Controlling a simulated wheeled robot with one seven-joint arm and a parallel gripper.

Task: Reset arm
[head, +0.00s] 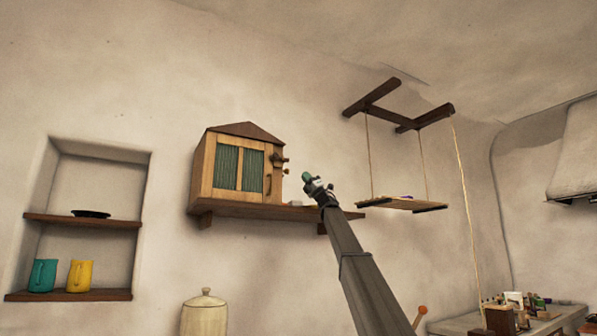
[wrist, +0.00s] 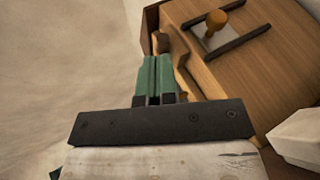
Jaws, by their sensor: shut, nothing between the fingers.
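My gripper (head: 307,180) is raised in front of the wall, just right of a wooden house-shaped cabinet. In the wrist view its two green fingers (wrist: 156,78) are together with nothing between them. The cabinet (head: 254,180) has a closed front door with green panels and sits on a wall shelf. In the wrist view the fingertips lie in front of brown wooden parts at the edge of the cabinet's side (wrist: 255,75). I cannot tell whether they touch.
The wall shelf (head: 255,212) runs below the cabinet. A hanging board (head: 400,204) on cords is to the right. A wall niche at the left holds a dark dish (head: 91,214), a teal mug (head: 42,275) and a yellow mug (head: 80,275). A lidded jar (head: 204,316) stands below.

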